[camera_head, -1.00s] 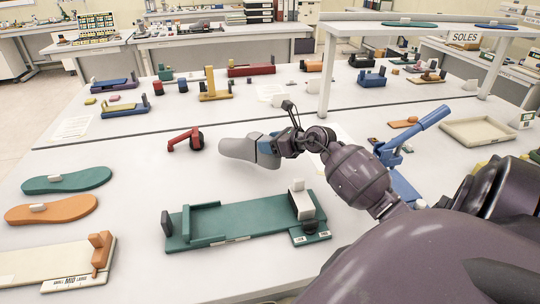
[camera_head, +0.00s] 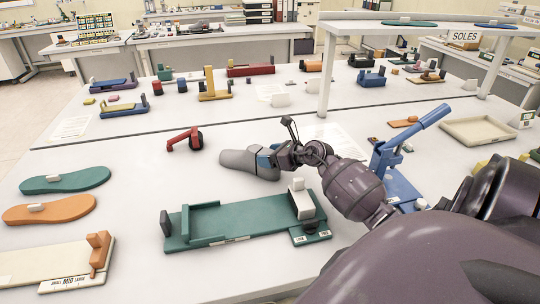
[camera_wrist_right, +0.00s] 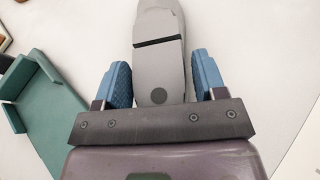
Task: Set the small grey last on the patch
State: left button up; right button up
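The grey last (camera_head: 245,164) is between the blue finger pads of my right gripper (camera_head: 268,162), left of centre on the near table. In the right wrist view the last (camera_wrist_right: 158,60) has a dark line across it and a dark round spot near the gripper (camera_wrist_right: 160,82). The pads lie along both its sides, and the gripper is shut on it. I cannot tell whether its underside touches the table. I cannot make out a distinct patch. My left gripper is not in view.
A green fixture (camera_head: 240,220) with a white block (camera_head: 300,203) stands in front of the last. A red tool (camera_head: 184,141) lies behind left. Green (camera_head: 65,180) and orange (camera_head: 50,209) soles lie left. A blue lever press (camera_head: 395,175) stands right. Bare table lies left of the last.

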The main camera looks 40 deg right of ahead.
jog(key=shift+o, duration=0.8)
jog(key=shift+r, duration=0.25)
jog(key=v, duration=1.2)
jog(key=shift+f, duration=0.1)
